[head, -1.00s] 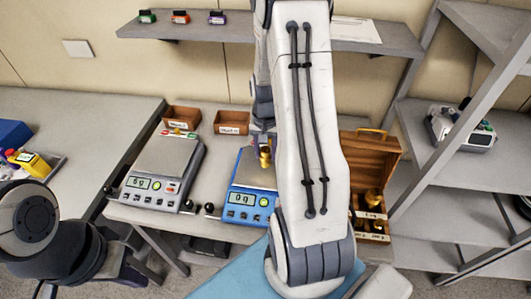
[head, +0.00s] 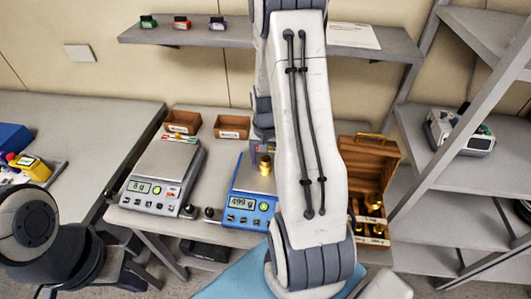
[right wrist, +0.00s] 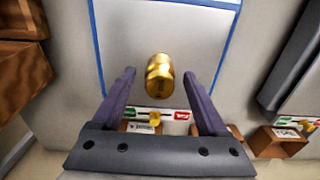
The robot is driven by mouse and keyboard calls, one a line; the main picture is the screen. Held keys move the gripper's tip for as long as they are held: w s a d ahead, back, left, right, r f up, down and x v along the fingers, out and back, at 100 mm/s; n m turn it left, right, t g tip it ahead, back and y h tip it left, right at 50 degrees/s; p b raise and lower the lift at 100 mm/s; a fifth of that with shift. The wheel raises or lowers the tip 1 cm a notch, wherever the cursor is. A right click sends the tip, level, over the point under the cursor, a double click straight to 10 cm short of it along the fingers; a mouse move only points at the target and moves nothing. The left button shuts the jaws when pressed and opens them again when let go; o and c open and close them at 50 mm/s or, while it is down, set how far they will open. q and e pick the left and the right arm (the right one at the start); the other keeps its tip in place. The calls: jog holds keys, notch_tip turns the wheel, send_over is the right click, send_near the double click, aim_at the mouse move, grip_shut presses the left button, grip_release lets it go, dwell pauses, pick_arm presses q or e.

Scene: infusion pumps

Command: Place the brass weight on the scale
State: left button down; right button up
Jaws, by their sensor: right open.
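The brass weight (head: 265,165) stands upright on the pan of the blue scale (head: 249,203), whose display reads about 499 g. In the right wrist view, the weight (right wrist: 159,75) is on the pale pan (right wrist: 205,35) with blue edges. My right gripper (right wrist: 159,82) is open, with its fingers on either side of the weight and clear gaps between. In the head view, my right arm covers the right part of the blue scale. My left arm is at the lower left; its jaws cannot be made out.
A grey scale (head: 152,195) stands left of the blue one. Two small brown boxes (head: 183,122) (head: 232,127) sit behind. A wooden case (head: 370,152) with brass weights is on the right, partly behind my arm. A shelf (head: 215,36) runs above.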

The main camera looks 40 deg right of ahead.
aim_at(265, 158)
notch_tip(265, 158, up, 12)
jog(key=b, duration=0.1)
jog(key=s+a+r+n, duration=0.15)
jog(key=a+n, duration=0.25)
jog(key=a, duration=0.6)
jog(key=s+a+r+n, duration=0.15)
jog(key=a+n, duration=0.25)
jog(key=a, duration=0.6)
jog(key=s+a+n+y, duration=0.1)
jog(key=s+a+n, duration=0.8)
jog(key=s, duration=0.5)
jog(key=a, duration=0.2)
jog(key=shift+a+r, duration=0.35)
